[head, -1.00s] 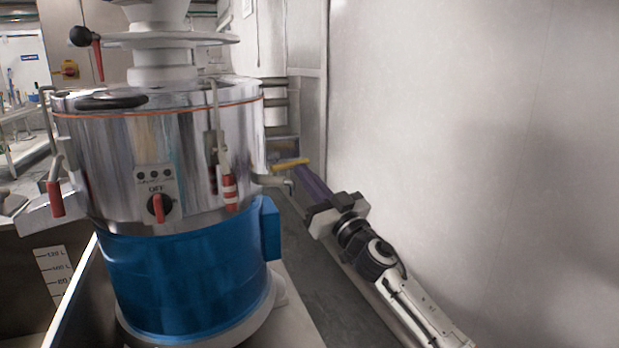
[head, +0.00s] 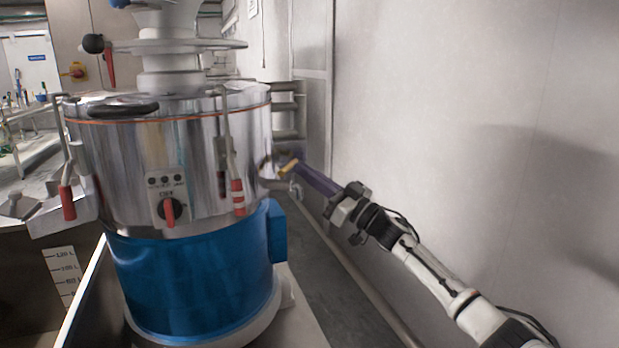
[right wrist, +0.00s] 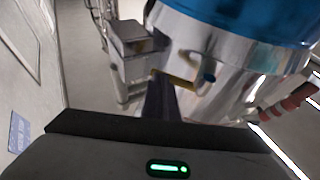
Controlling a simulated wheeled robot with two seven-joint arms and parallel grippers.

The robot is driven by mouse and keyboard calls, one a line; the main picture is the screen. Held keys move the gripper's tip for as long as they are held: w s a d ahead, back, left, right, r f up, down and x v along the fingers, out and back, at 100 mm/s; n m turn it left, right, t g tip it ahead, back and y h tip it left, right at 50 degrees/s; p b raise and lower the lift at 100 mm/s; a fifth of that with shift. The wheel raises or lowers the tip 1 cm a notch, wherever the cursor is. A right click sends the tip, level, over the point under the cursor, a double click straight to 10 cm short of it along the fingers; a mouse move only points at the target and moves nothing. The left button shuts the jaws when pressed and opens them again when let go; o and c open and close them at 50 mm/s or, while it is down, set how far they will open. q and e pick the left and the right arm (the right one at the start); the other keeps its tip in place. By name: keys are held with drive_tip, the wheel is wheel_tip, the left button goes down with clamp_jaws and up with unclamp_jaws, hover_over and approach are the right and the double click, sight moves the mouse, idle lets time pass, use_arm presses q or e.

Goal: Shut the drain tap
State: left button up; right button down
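The drain tap is on the right side of the steel drum, with a metal spout (head: 276,184) and a yellow handle (head: 288,168). The handle is tilted, its right end higher. In the right wrist view the yellow handle (right wrist: 178,81) lies right by my fingertips. My right gripper (head: 298,167) reaches in from the lower right. Its purple fingers look shut together, with the tips at the handle; they seem to touch it rather than grip it. In the right wrist view the fingers (right wrist: 160,88) show dark and close together. My left gripper is out of view.
The steel drum (head: 140,165) stands on a blue base (head: 190,280), with a red knob (head: 170,210) and red-handled clamps (head: 238,197) on its front. A pale wall (head: 450,110) bounds the right side. A narrow floor strip (head: 325,285) is clear between machine and wall.

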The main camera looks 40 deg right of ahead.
drive_tip(key=shift+w, duration=0.25)
idle(0.5)
drive_tip(key=s+d+f+b, duration=0.1)
drive_tip(key=s+d+f, duration=0.4)
drive_tip(key=s+d, duration=0.3)
drive_tip(key=shift+s+f+b, duration=0.2)
drive_tip(key=shift+s+b, duration=0.15)
drive_tip(key=shift+s, duration=0.75)
drive_tip(key=s+a+f+m+g+h, duration=0.1)
drive_tip(key=s+a+f+g, duration=0.1)
drive_tip(key=a+f, duration=0.55)
drive_tip(key=s+a+f+m+g+h, duration=0.15)
drive_tip(key=a+f, duration=0.25)
drive_tip(key=f, duration=0.7)
drive_tip(key=s+a+f+g+h, duration=0.2)
drive_tip(key=a+f, duration=0.3)
drive_tip(key=f, duration=0.4)
drive_tip(key=s+a+f+g, duration=0.2)
drive_tip(key=s+a+f, duration=0.2)
drive_tip(key=s+a, duration=0.3)
drive_tip(key=s+a+f+n+g, duration=0.1)
drive_tip(key=s+a+f+g, duration=0.2)
drive_tip(key=s+a+f, duration=0.2)
drive_tip(key=s+a+f+g, duration=0.2)
drive_tip(key=s+a+f, duration=0.3)
drive_tip(key=s+a, duration=0.5)
drive_tip(key=shift+s+a+g+y, duration=0.2)
drive_tip(key=shift+a+g+y, duration=0.15)
drive_tip(key=shift+a, duration=0.1)
